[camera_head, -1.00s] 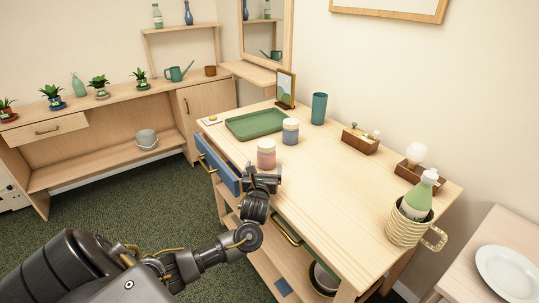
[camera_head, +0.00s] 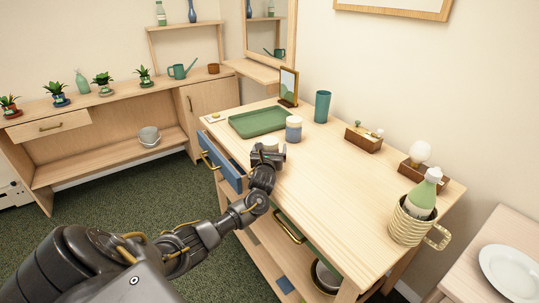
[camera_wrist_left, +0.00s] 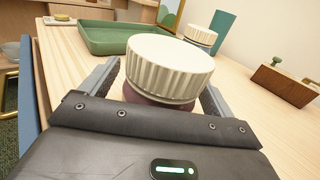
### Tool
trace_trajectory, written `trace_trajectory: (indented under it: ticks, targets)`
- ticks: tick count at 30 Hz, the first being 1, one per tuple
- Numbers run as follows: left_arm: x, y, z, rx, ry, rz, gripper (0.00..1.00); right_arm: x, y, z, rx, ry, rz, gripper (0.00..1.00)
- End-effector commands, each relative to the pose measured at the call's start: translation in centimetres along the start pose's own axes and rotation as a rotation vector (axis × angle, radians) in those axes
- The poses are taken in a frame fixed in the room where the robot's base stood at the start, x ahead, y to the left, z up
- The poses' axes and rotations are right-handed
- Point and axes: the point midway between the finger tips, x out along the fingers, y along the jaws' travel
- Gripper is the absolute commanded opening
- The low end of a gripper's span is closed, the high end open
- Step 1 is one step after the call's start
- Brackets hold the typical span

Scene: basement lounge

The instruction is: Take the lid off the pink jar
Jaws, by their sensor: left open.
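The pink jar (camera_wrist_left: 150,97) stands upright on the wooden table (camera_head: 320,190), its ribbed cream lid (camera_wrist_left: 168,66) on top. In the head view the gripper hides most of the jar, and part of the lid (camera_head: 268,142) shows above it. My left gripper (camera_head: 267,153) is open, with one finger on each side of the jar just below the lid in the left wrist view. I cannot tell whether the fingers touch the jar. My right gripper is not in view.
A blue jar (camera_head: 293,132) with a pale lid stands just behind. A green tray (camera_head: 262,121), a teal cup (camera_head: 322,106) and a picture frame (camera_head: 288,87) are further back. A blue drawer (camera_head: 220,165) is at the table's left. The table's middle is clear.

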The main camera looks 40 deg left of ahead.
Motion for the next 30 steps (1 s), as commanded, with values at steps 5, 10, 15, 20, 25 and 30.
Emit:
trace_trajectory:
  ticks: [5,10,15,20,25,30]
  targets:
    - [0.63,-0.04,-0.04,0.0,0.0,-0.002,0.89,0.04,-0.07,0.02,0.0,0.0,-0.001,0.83]
    - [0.6,-0.02,-0.04,0.0,0.0,-0.001,0.85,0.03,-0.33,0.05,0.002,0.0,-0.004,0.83]
    - [0.59,-0.01,-0.04,0.0,0.0,-0.001,0.62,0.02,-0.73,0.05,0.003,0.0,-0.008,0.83]
    - [0.59,-0.01,-0.04,0.0,0.0,-0.001,0.41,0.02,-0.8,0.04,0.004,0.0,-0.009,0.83]
    - [0.59,0.0,0.02,0.0,-0.001,-0.001,0.36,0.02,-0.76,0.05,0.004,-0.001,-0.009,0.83]
    - [0.61,0.01,0.26,0.0,-0.001,-0.001,0.36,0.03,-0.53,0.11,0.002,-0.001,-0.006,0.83]
